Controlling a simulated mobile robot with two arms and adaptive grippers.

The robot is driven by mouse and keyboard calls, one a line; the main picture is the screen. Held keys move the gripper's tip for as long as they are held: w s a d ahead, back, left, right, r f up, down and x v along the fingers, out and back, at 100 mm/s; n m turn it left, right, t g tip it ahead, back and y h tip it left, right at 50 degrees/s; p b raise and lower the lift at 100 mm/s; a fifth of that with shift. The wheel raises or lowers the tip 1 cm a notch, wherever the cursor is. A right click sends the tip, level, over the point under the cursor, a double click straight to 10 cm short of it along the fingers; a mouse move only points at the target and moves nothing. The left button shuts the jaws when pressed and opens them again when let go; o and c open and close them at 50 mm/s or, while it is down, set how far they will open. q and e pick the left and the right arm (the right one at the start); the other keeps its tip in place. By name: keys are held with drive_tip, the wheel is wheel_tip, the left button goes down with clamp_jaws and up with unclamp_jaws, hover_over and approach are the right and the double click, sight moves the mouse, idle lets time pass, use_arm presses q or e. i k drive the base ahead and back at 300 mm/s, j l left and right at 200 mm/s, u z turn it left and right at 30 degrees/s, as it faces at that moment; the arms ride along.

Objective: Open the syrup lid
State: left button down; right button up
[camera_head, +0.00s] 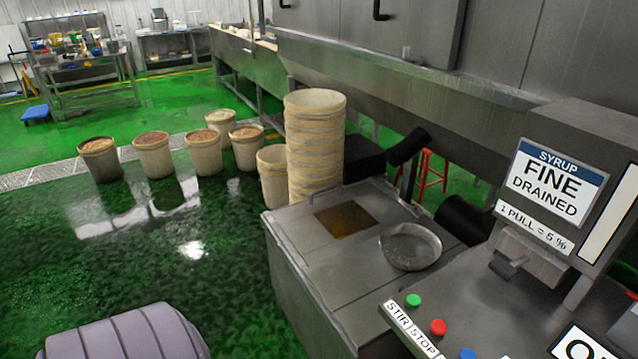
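A grey metal tank (303,252) stands right of the middle, below the large steel machine. A sign on the unit beside it reads "SYRUP FINE DRAINED" (551,184). The tank's flat top has a square opening (346,219) showing a brown surface, perhaps syrup. Thin seams and a small rail-like edge show on the top; I cannot tell which panel is the lid or whether it is open. A shallow round metal pan (410,246) sits on the top, right of the opening. Neither of my grippers is in view.
A tall stack of beige tubs (314,140) stands behind the tank. Several filled tubs (153,154) stand at the left. A panel with green, red and blue buttons (438,327) is at the front right. Dark cylinders (408,147) rise behind the tank.

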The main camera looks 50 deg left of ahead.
sight(309, 237)
drive_tip(key=u, duration=1.35)
drive_tip(key=z, duration=0.25)
drive_tip(key=i+j+z, duration=0.15)
drive_tip(key=z, duration=0.2)
drive_tip(key=i+j+z, duration=0.1)
drive_tip(key=j+z, duration=0.55)
drive_tip(key=i, duration=0.05)
